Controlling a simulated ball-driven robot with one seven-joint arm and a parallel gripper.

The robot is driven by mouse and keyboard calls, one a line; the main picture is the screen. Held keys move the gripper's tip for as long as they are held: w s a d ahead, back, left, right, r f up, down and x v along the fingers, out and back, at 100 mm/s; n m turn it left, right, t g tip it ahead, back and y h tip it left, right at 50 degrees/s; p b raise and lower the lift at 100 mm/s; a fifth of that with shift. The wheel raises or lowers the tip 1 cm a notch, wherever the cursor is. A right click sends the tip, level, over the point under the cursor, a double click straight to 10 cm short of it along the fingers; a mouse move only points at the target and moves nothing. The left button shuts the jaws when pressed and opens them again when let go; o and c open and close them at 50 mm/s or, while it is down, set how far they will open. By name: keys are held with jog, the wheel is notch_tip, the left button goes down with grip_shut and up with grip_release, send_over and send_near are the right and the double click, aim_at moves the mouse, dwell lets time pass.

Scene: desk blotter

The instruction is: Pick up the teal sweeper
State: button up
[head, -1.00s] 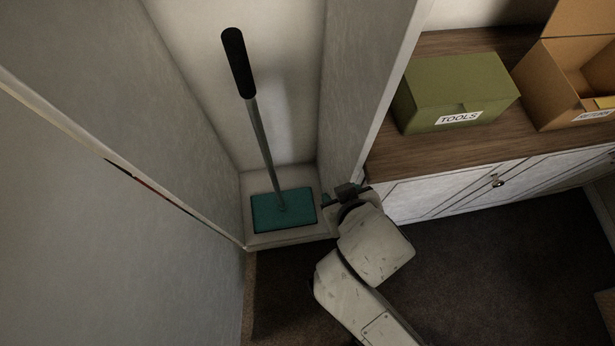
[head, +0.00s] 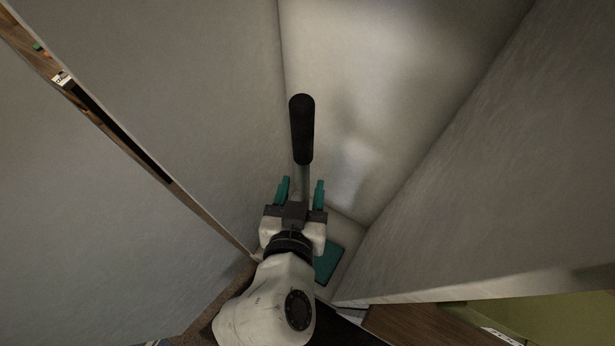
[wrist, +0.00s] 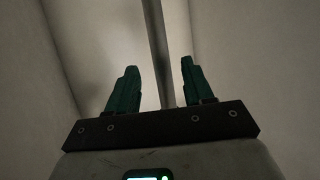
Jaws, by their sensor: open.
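The teal sweeper stands upright in a narrow pale alcove, with its black grip (head: 302,130) at the top and its teal head (head: 328,262) on the alcove floor, partly hidden by my arm. My gripper (head: 300,184) is open, its two teal fingers either side of the grey shaft in the head view, below the black grip. In the wrist view the shaft (wrist: 161,55) rises between the fingertips of my gripper (wrist: 159,67), nearer the right finger. I cannot tell how deep the shaft sits between the fingers. No contact shows.
Pale alcove walls stand close on the left (head: 200,110) and right (head: 450,190). A wooden countertop (head: 405,325) with a green box (head: 535,318) is at the lower right. Free room lies above the grip.

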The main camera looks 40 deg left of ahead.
aim_at(303, 179)
jog(key=p+x, duration=0.1)
jog(key=x, duration=0.5)
jog(key=shift+a, duration=0.15)
jog(key=shift+c, duration=0.4)
grip_shut()
jog(key=shift+r, duration=0.15)
